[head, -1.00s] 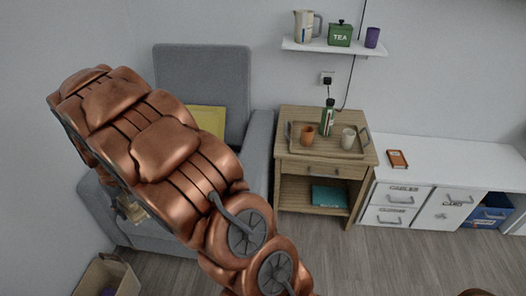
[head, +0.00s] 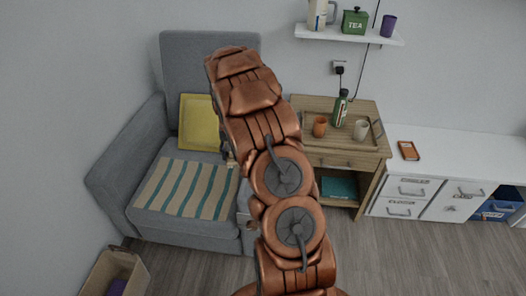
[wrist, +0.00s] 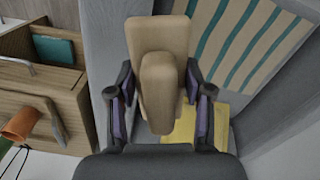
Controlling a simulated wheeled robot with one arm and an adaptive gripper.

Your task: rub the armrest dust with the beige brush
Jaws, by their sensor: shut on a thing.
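The beige brush (wrist: 160,75) is held between the two fingers of my gripper (wrist: 160,95) in the wrist view. The grey armchair stands at the left in the head view. Its left armrest (head: 125,160) is in clear sight. Its right armrest (head: 245,205) is partly behind my arm. In the wrist view the brush is over or beside this right armrest (wrist: 104,35), whether touching I cannot tell. My gripper is mostly hidden behind my arm in the head view. I cannot make out any dust; the brush and arm may cover it.
A striped cloth (head: 185,188) lies on the seat, with a yellow cushion (head: 199,122) behind it. A wooden side table (head: 300,103) stands right of the chair, bearing a tray (head: 335,142) with two cups and a bottle. A bin (head: 133,265) stands on the floor at front left.

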